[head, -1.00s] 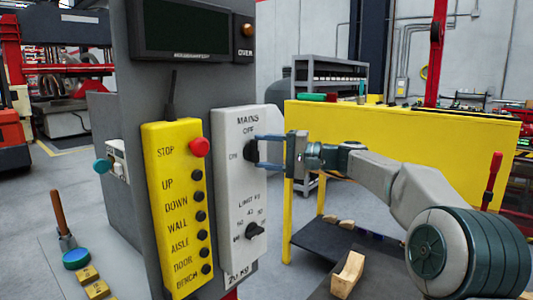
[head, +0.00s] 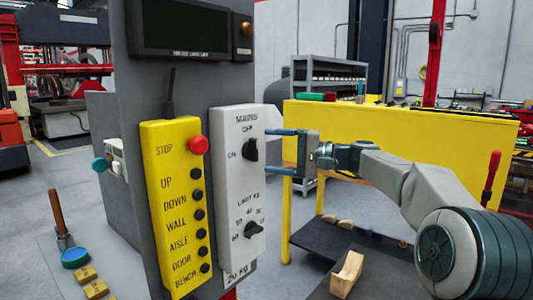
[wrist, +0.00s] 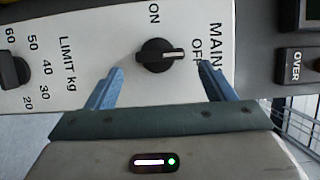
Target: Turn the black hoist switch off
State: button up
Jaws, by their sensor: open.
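The black rotary switch (head: 250,150) sits on the upper part of the white MAINS panel (head: 238,190), with OFF above it and ON to its left. Its handle stands upright in the head view. In the wrist view the switch (wrist: 163,56) has its white mark pointing at the OFF label. My gripper (head: 269,151) is open and empty, to the right of the switch and apart from it. In the wrist view its two blue fingers (wrist: 161,82) are spread, with the switch beyond and between their tips.
A second black knob (head: 254,230), marked LIMIT kg, is lower on the panel. A yellow pendant (head: 175,215) with a red STOP button (head: 197,145) is beside it on the left. A dark display (head: 186,28) is above. A yellow barrier (head: 400,140) stands behind my arm.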

jog(key=b+v, duration=0.1)
jog(key=v, duration=1)
jog(key=shift+s, duration=0.1)
jog(key=s+a+f+g+h+p, duration=0.2)
jog(key=s+a+f+h, duration=0.55)
jog(key=s+f, duration=0.4)
jog(key=s+d+f+n+h+p, duration=0.1)
jog(key=s+d+f+h, duration=0.4)
jog(key=s, duration=0.5)
jog(key=s+d+f+n+h+p, duration=0.2)
jog(key=s+d+f+h, duration=0.3)
jog(key=s+f, duration=0.3)
jog(key=shift+s+d+f, duration=0.4)
jog(key=shift+s+d, duration=0.1)
jog(key=shift+s, duration=0.55)
